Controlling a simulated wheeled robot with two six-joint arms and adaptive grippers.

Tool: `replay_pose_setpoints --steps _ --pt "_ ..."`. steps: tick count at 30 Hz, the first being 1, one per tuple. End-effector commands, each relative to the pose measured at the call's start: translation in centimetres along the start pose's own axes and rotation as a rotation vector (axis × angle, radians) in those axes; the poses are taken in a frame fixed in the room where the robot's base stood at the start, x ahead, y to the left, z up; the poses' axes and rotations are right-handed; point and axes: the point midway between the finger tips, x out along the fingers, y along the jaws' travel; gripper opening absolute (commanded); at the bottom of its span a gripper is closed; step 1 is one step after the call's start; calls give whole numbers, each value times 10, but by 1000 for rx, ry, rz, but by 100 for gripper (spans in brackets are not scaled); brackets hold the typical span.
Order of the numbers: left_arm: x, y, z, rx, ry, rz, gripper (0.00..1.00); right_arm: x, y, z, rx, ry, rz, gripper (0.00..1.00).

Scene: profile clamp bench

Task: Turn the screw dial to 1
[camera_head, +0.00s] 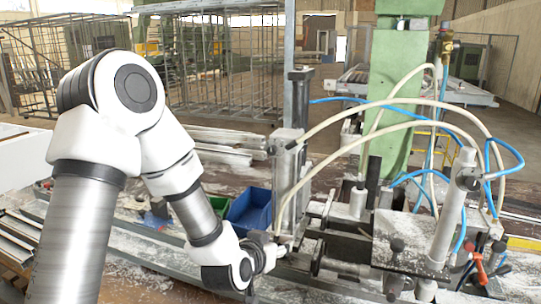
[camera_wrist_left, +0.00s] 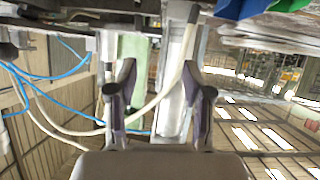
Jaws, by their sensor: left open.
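The clamp bench (camera_head: 390,240) stands right of centre in the head view, with metal blocks, cylinders and hoses. I cannot make out a screw dial or any number on it for sure. My left gripper (camera_head: 268,253) is at the left end of the clamp, close to its metal parts; the wrist hides part of it. In the left wrist view, which looks upside down, my left gripper (camera_wrist_left: 157,78) has its two fingers apart. A pale hose and a grey upright column (camera_wrist_left: 176,85) show between and beyond them; I see nothing held. My right gripper is not in view.
Clear and blue hoses (camera_head: 395,105) arch over the clamp. A tall cylinder post (camera_head: 290,170) rises close to my left gripper. A blue bin (camera_head: 250,212) stands behind my wrist. A red handle (camera_head: 478,262) is at the right. Metal profiles lie at the left.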

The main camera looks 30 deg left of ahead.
Motion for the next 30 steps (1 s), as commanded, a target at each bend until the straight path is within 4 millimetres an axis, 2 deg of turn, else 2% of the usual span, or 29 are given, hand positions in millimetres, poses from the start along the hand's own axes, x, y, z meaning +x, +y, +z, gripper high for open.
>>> replay_pose_setpoints --steps 1,3,6,7,9,11,19,24,30 --pt "-15 -5 -53 -33 125 -4 51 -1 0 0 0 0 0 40" --pt "-38 -13 -111 -69 271 -14 51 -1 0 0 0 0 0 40" --pt "-66 -22 -161 -102 404 -25 51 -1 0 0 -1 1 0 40" --pt "-71 -24 -169 -109 426 -27 51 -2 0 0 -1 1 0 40" --pt "-75 -26 -181 -116 454 -32 51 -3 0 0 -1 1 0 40" --pt "-72 -27 -186 -116 458 -33 51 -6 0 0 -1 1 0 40" --pt "-27 -29 -209 -113 455 -33 51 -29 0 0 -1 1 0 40" --pt "-10 -30 -215 -114 455 -31 51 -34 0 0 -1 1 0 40" --pt "-7 -30 -214 -114 454 -31 51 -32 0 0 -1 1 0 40"
